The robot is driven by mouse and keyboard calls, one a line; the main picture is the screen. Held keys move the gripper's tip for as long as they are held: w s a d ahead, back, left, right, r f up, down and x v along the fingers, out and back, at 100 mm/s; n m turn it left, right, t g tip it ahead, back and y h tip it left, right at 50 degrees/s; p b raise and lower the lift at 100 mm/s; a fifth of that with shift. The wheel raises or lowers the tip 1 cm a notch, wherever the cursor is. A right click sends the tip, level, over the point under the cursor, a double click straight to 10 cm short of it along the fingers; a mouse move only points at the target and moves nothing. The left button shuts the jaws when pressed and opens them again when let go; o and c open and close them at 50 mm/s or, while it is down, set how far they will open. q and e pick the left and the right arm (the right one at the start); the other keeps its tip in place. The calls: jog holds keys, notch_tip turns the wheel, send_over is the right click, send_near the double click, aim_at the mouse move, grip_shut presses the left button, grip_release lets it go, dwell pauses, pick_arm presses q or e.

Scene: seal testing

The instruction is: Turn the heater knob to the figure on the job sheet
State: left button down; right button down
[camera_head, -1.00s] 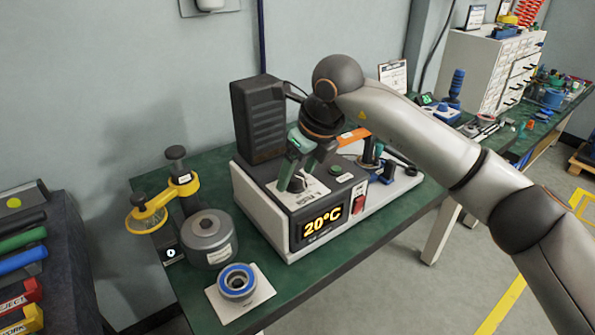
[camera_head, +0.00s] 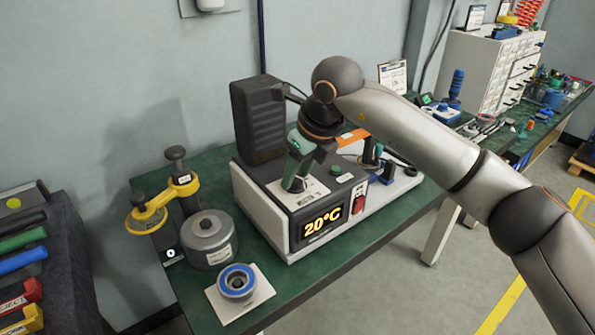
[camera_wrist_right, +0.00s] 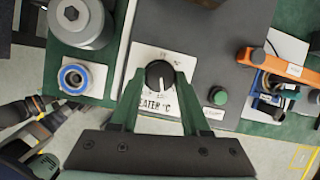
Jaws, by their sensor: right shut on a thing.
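The heater unit (camera_head: 275,217) stands on the green bench, and its display (camera_head: 322,222) reads 20°C. Its black knob (camera_wrist_right: 159,75) with a white pointer mark sits on a white plate lettered "HEATER °C" in the right wrist view. My right gripper (camera_wrist_right: 155,82) reaches down from above, with its green fingers shut on the knob's two sides. In the head view the right gripper (camera_head: 294,184) hides most of the knob. A clipboard with a sheet (camera_head: 393,76) stands at the back of the bench; its text is too small to read.
A green button (camera_wrist_right: 218,96) and a red switch (camera_head: 359,204) are close to the knob. A grey cylinder (camera_head: 208,240), a yellow clamp stand (camera_head: 160,208) and a blue-ringed part (camera_head: 237,281) stand left of the heater. A tall black block (camera_head: 258,119) rises behind.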

pick_arm(q)
jog(key=shift+r, duration=0.2)
pick_arm(e)
jog(key=shift+r+n, duration=0.1)
jog(key=shift+n, duration=0.3)
jog(key=shift+w+d+n+g+y+p, duration=0.1)
jog(key=shift+n+g+y+p, duration=0.3)
jog(key=shift+n+p, duration=0.45)
jog(key=shift+n+g, duration=0.3)
jog(key=shift+n, duration=0.65)
jog(key=shift+w+n+g+y+p, duration=0.1)
jog(key=shift+n+g+y+p, duration=0.3)
jog(key=shift+n+p, duration=0.7)
pick_arm(q)
jog(key=shift+s+a+r, duration=0.2)
jog(key=shift+a+r, duration=0.25)
jog(key=shift+r, duration=0.05)
jog(key=shift+s+a+r, duration=0.2)
jog(key=shift+a+r, duration=0.2)
jog(key=shift+r, duration=0.05)
pick_arm(e)
jog(key=shift+n, duration=0.6)
pick_arm(q)
jog(key=shift+f, duration=0.1)
pick_arm(e)
jog(key=shift+g, duration=0.3)
